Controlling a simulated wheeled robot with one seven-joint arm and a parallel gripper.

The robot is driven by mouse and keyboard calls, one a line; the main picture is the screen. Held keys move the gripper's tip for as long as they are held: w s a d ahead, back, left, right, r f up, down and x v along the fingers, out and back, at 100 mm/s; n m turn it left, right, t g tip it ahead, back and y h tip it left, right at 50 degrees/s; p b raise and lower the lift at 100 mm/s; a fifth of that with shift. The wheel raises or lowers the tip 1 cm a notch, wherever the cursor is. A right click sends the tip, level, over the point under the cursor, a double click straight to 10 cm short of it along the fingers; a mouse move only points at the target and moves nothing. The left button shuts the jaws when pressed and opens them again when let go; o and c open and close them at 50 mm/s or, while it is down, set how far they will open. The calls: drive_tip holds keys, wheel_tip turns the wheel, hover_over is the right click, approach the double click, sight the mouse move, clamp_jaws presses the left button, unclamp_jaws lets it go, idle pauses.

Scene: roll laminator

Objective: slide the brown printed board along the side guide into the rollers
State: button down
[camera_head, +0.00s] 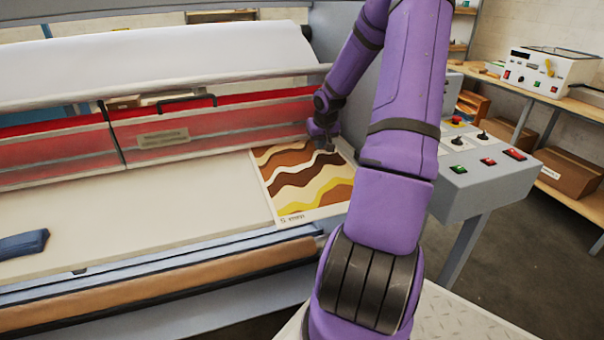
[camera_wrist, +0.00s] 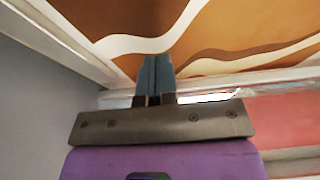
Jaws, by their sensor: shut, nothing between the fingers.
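The board (camera_head: 310,196), printed in brown, cream and yellow waves with a white border, lies flat on the feed table at its right end. Its far edge is close to the red guard; whether it touches the rollers behind is hidden. My gripper (camera_head: 325,146) is over the board's far part, and its fingers look shut and empty. In the wrist view the closed fingertips (camera_wrist: 156,62) overlap the board's print (camera_wrist: 235,35); I cannot tell whether they touch it. A pale side guide strip (camera_wrist: 68,38) runs beside the board there.
The transparent red guard (camera_head: 210,130) with a black handle spans the table's back. A grey control box (camera_head: 485,170) with buttons stands to the right, beside my arm.

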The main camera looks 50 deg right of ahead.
drive_tip(key=shift+r, duration=0.4)
drive_tip(key=shift+r, duration=0.1)
drive_tip(key=shift+r, duration=2.4)
